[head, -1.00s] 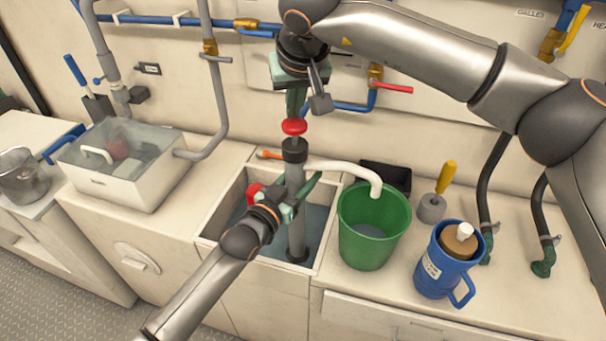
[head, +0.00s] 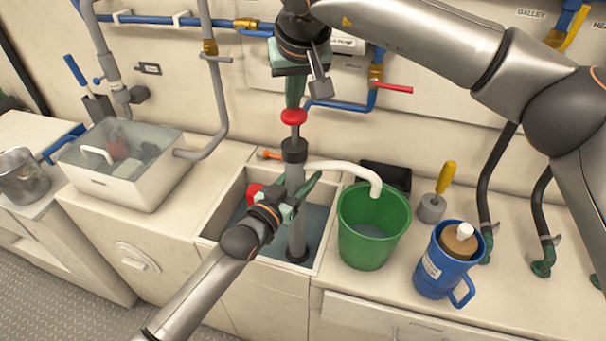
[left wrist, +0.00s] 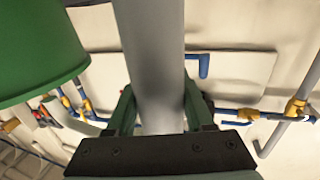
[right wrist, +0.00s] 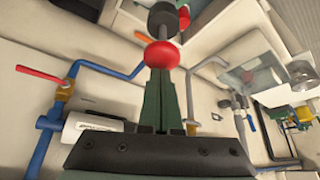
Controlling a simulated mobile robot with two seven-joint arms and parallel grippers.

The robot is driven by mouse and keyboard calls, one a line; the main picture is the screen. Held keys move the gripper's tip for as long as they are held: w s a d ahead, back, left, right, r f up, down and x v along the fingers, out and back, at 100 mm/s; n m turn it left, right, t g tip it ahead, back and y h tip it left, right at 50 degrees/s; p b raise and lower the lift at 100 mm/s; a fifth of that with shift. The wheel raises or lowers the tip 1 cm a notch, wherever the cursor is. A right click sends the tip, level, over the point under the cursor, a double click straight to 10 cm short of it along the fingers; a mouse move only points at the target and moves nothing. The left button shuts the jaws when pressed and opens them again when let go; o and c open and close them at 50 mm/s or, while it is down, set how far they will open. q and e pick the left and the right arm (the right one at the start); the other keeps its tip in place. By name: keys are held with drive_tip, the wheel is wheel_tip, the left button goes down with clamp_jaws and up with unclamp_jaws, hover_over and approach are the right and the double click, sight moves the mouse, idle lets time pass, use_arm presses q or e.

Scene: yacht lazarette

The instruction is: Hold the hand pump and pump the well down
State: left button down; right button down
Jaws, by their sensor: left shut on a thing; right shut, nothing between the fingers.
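The hand pump (head: 297,238) stands upright in the sink-like well (head: 318,218), which holds some water. Its red knob (head: 293,117) sits on a rod, with a stretch of rod showing above the dark collar. A white spout (head: 345,169) leads from the pump over a green bucket (head: 366,245) with liquid in it. My left gripper (head: 296,200) is shut around the grey pump barrel, which also fills the middle of the left wrist view (left wrist: 153,60). My right gripper (head: 294,105) is shut and empty, its fingertips at the top of the knob. The knob shows just beyond them in the right wrist view (right wrist: 162,54).
A blue jug (head: 440,272) and a yellow-handled tool (head: 443,190) stand right of the bucket. A black box (head: 386,174) is behind it. A water-filled white bin (head: 120,185) stands left of the well. Pipes with a red-handled valve (head: 393,89) run along the wall.

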sight(296, 113)
drive_tip(key=shift+f, duration=2.2)
drive_tip(key=shift+r, duration=2.35)
drive_tip(key=shift+d+f, duration=0.1)
drive_tip(key=shift+f, duration=2.25)
drive_tip(key=shift+r, duration=2.35)
